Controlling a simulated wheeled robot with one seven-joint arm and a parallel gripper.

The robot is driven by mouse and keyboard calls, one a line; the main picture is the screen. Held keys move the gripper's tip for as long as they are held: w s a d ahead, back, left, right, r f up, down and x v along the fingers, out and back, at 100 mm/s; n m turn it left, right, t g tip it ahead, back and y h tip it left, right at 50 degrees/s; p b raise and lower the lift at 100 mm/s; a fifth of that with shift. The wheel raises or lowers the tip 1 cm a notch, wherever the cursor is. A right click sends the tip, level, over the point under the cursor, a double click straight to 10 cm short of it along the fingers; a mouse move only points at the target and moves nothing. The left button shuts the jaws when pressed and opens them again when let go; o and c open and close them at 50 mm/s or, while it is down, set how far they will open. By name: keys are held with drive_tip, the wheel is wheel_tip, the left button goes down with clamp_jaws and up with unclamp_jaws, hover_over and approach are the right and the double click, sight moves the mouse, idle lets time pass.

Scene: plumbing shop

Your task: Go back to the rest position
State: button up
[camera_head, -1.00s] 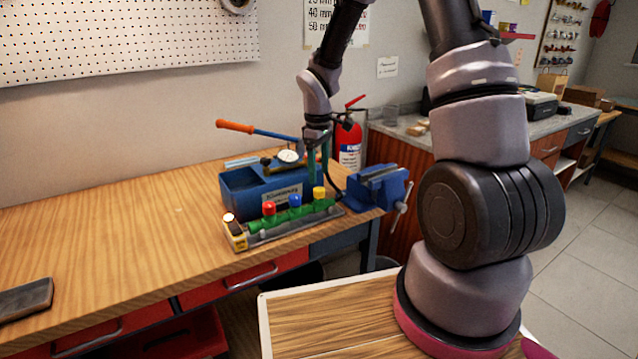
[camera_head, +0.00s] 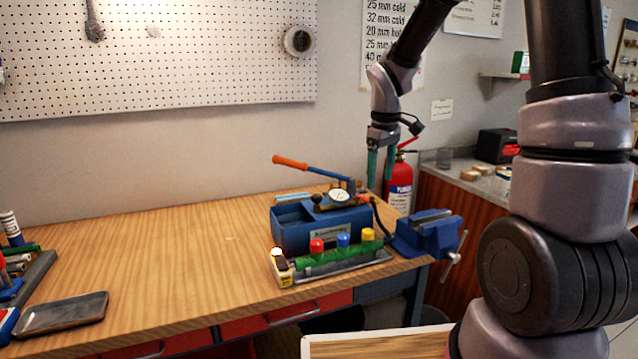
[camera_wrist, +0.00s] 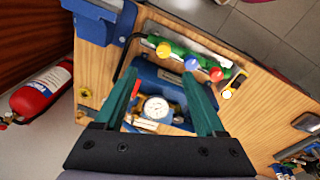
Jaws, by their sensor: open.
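My gripper (camera_head: 380,170) hangs from my arm above the back right of the wooden workbench, with its two green fingers pointing down. In the wrist view the fingers (camera_wrist: 165,92) are spread apart with nothing held between them. Below them is a blue test pump (camera_head: 318,228) with an orange-handled lever (camera_head: 291,162) and a round white gauge (camera_head: 340,195); the gauge also shows between the fingers in the wrist view (camera_wrist: 156,107).
A green manifold (camera_head: 330,257) with red, blue and yellow caps lies before the pump, beside a yellow tape measure (camera_head: 283,270). A blue vise (camera_head: 428,234) sits at the bench's right corner. A red extinguisher (camera_head: 399,188) stands behind. The bench's middle (camera_head: 150,245) is clear.

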drive_tip(key=s+d+r+m+t+y, duration=0.1)
drive_tip(key=s+d+r+m+t, duration=0.1)
drive_tip(key=s+r+m, duration=0.3)
drive_tip(key=s+d+r+m+t+y, duration=0.1)
drive_tip(key=s+r+m+t, duration=0.3)
drive_tip(key=s+r, duration=0.8)
drive_tip(key=s+d+m, duration=0.1)
drive_tip(key=s+m, duration=0.1)
drive_tip(key=shift+s+r, duration=0.35)
drive_tip(key=shift+r, duration=0.05)
idle(0.4)
